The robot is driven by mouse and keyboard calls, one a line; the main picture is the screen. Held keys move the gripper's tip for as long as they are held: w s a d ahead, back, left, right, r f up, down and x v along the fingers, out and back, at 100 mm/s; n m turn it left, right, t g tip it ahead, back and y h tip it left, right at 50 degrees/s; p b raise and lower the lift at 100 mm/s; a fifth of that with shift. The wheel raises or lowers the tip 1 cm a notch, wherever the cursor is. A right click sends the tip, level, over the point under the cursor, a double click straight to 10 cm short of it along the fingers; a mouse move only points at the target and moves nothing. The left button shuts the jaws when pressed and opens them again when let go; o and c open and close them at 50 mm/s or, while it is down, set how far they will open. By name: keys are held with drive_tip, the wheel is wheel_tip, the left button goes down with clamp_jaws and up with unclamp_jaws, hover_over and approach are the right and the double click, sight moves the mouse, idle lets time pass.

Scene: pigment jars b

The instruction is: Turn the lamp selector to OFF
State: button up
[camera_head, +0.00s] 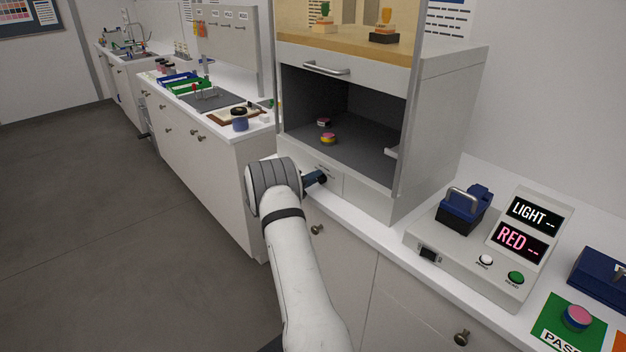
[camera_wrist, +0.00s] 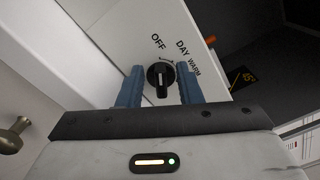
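The lamp selector (camera_wrist: 160,77) is a round black knob with a raised grip bar on a white panel. OFF, DAY and WARM labels are printed around its far side. Its bar runs nearly up and down in the wrist view; which label it points to is hard to tell. My gripper (camera_wrist: 161,88) is open, its two blue fingers on either side of the knob with a small gap at each side. In the head view my gripper (camera_head: 316,180) is at the cabinet's lower front panel (camera_head: 365,197); the knob cannot be made out there.
The open cabinet bay (camera_head: 350,151) above holds two small jars, one with a yellow band (camera_head: 328,138). A drawer knob (camera_head: 317,229) is below the counter. A device with LIGHT and RED displays (camera_head: 518,240) stands on the right counter.

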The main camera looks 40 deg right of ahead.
drive_tip(key=a+b, duration=0.1)
drive_tip(key=a, duration=0.6)
drive_tip(key=shift+s+a, duration=0.35)
drive_tip(key=shift+a, duration=0.05)
idle(0.3)
drive_tip(key=s+a+r+m+g+y, duration=0.1)
drive_tip(key=s+a+r+m+y, duration=0.3)
drive_tip(key=s+a+r+m, duration=0.35)
drive_tip(key=s+a+r+m+g+y, duration=0.2)
drive_tip(key=s+a+r+m+y, duration=0.3)
drive_tip(key=s+m, duration=0.5)
drive_tip(key=s+a+m+t+y, duration=0.4)
drive_tip(key=s+a+m+y, duration=0.5)
drive_tip(key=s+a, duration=1.1)
drive_tip(key=shift+s+a+f+m, duration=0.25)
drive_tip(key=shift+a+m, duration=0.2)
drive_tip(key=shift+m, duration=1.8)
